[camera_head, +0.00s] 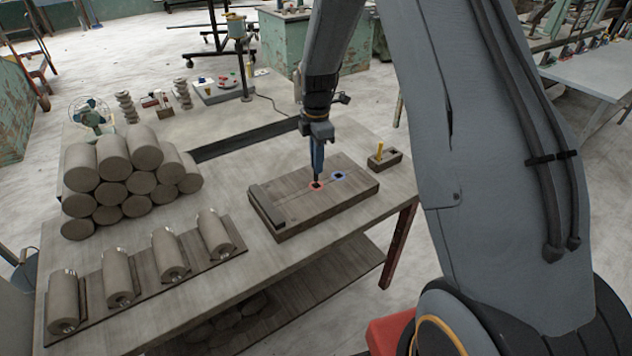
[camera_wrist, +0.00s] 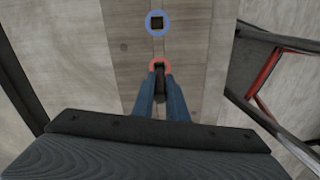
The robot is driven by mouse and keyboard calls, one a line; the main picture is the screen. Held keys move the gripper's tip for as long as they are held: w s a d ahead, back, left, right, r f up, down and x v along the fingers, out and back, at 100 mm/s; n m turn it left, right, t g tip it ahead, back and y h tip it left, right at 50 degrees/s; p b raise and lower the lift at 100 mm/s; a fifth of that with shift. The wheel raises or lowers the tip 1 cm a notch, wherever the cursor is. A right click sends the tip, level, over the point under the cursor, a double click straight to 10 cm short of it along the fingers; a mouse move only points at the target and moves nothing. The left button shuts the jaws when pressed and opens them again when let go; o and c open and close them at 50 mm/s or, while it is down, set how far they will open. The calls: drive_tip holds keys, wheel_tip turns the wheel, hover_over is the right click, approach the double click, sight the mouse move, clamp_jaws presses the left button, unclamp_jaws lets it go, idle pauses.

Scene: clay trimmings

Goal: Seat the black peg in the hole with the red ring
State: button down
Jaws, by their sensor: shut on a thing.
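The wooden board (camera_head: 345,205) lies on the table and has two square holes, one with a red ring (camera_head: 311,187) and one with a blue ring (camera_head: 339,176). My gripper (camera_head: 317,172) points down over the red ring with its blue fingers shut on the black peg (camera_wrist: 160,84). The peg's lower end is at the red-ringed hole; I cannot tell whether it is inside. In the wrist view the red ring (camera_wrist: 153,65) shows just beyond the fingertips, partly hidden, and the blue ring (camera_wrist: 149,22) is farther up, its hole empty.
A small wooden block (camera_head: 384,162) with a yellow peg (camera_head: 379,150) and a dark hole stands right of the board. Stacked clay cylinders (camera_head: 135,175) and a rack of rollers (camera_head: 165,255) stand to the left. A raised dark strip (camera_head: 267,207) runs along the board's left end.

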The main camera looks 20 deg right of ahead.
sight(317, 181)
wheel_tip(317, 181, down, 6)
drive_tip(key=b, duration=0.3)
drive_tip(key=shift+s+a+f, duration=0.1)
drive_tip(key=shift+s+f, duration=0.05)
drive_tip(key=shift+f, duration=0.05)
drive_tip(key=c, duration=1.8)
unclamp_jaws()
drive_tip(key=shift+o, duration=0.2)
drive_tip(key=shift+r, duration=0.1)
drive_tip(key=shift+r, duration=0.15)
